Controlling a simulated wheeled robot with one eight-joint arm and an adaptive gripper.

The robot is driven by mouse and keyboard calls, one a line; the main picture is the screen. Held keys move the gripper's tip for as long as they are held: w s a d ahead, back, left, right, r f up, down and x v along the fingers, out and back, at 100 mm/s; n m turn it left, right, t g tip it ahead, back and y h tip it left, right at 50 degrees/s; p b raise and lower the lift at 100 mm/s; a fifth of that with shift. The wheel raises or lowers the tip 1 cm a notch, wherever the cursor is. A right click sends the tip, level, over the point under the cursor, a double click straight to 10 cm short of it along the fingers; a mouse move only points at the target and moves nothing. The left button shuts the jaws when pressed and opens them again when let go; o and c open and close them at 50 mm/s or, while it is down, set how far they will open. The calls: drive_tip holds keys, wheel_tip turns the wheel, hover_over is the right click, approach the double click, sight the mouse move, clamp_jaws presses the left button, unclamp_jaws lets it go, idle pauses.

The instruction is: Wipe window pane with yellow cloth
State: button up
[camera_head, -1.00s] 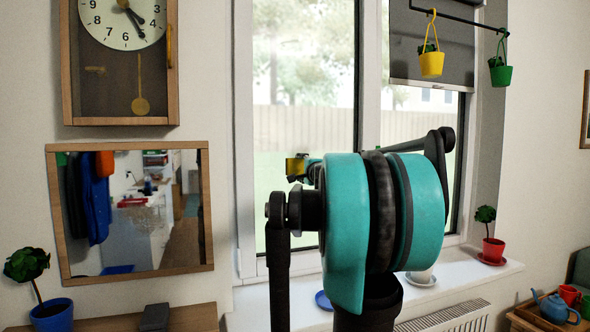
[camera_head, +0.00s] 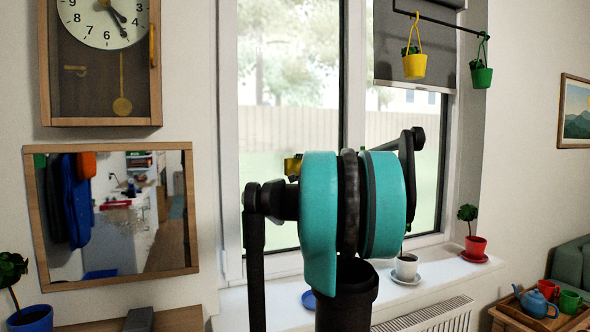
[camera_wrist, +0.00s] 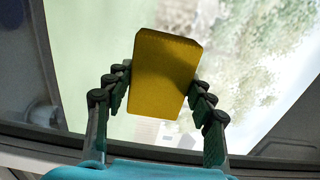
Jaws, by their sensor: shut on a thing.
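The yellow cloth (camera_wrist: 165,75) is a folded, block-like piece in the wrist view, held between the two fingers of my gripper (camera_wrist: 160,92). In the head view only a small part of the cloth (camera_head: 292,165) shows, left of my teal arm, in front of the left window pane (camera_head: 290,120). In the wrist view the window pane (camera_wrist: 85,50) fills the background behind the cloth. I cannot tell whether the cloth touches the glass. My arm hides most of the gripper and part of the window in the head view.
The sill holds a white cup (camera_head: 406,266) on a saucer, a red pot (camera_head: 475,247) and a blue dish (camera_head: 309,299). Yellow (camera_head: 414,66) and green (camera_head: 481,77) hanging pots are at upper right. A mirror (camera_head: 115,225) and clock (camera_head: 100,60) hang at left. A tray (camera_head: 512,312) stands lower right.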

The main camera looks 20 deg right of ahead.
sight(274, 155)
drive_tip(key=shift+d, duration=1.15)
drive_tip(key=shift+r, duration=1.1)
drive_tip(key=shift+a, duration=5.55)
drive_tip(key=shift+w+r, duration=0.1)
drive_tip(key=shift+r, duration=0.95)
drive_tip(key=shift+d+f, duration=0.1)
drive_tip(key=shift+d, duration=5.5)
drive_tip(key=s, duration=0.6)
drive_tip(key=shift+s, duration=0.15)
